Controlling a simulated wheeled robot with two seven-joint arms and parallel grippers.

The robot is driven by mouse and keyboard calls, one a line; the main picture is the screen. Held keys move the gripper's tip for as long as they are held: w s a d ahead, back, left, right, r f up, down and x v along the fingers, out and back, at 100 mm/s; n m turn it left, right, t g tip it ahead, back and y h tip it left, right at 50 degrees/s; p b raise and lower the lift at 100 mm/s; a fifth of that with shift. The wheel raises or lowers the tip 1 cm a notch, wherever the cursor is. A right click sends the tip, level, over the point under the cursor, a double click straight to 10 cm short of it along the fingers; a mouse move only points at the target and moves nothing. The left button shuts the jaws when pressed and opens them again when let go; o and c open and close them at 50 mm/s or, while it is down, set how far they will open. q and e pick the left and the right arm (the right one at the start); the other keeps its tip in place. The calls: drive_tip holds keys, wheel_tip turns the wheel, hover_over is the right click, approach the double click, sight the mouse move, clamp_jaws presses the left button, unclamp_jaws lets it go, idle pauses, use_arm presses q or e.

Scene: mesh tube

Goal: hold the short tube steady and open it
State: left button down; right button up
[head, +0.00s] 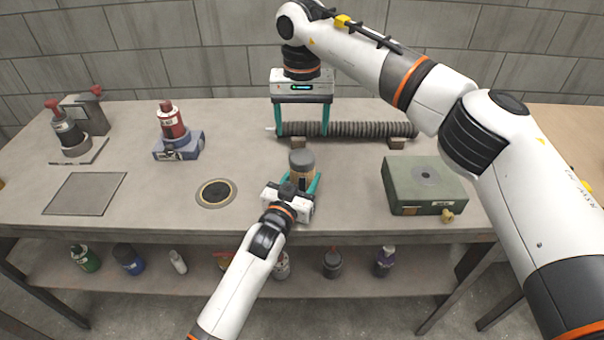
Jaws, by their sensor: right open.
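The short tube (302,161), an upright cylinder with a dark grey cap and a tan band, stands near the front middle of the table. My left gripper (302,180) reaches it from the front, with teal fingers beside its lower part. The gripper body hides the tube's base, and I cannot tell whether the fingers touch it. My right gripper (302,134) points down behind the short tube, open, with its fingers wide apart. Its fingertips are at the left part of a long ribbed grey tube (365,129); contact is unclear.
Small brown blocks (397,144) are at the ribbed tube. A green box (425,180) with a brass fitting stands right. A round dark disc (216,193), red bottle on a blue base (172,124), flat grey plate (85,194) and clamp-like device (72,135) are left. Bottles stand on the lower shelf.

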sight(302, 156)
drive_tip(key=m, duration=0.5)
drive_tip(key=shift+m, duration=0.4)
drive_tip(key=m, duration=0.4)
drive_tip(key=shift+m, duration=0.3)
drive_tip(key=m, duration=0.4)
drive_tip(key=shift+m, duration=0.3)
drive_tip(key=m, duration=0.4)
drive_tip(key=shift+m, duration=0.3)
drive_tip(key=m, duration=0.4)
drive_tip(key=shift+m, duration=0.4)
drive_tip(key=m, duration=0.4)
drive_tip(key=shift+m, duration=0.3)
drive_tip(key=m, duration=0.4)
drive_tip(key=shift+m, duration=0.3)
drive_tip(key=m, duration=0.6)
drive_tip(key=shift+m, duration=0.3)
drive_tip(key=shift+f, duration=0.3)
wheel_tip(302, 156, down, 8)
drive_tip(key=shift+r, duration=0.25)
drive_tip(key=shift+c, duration=0.3)
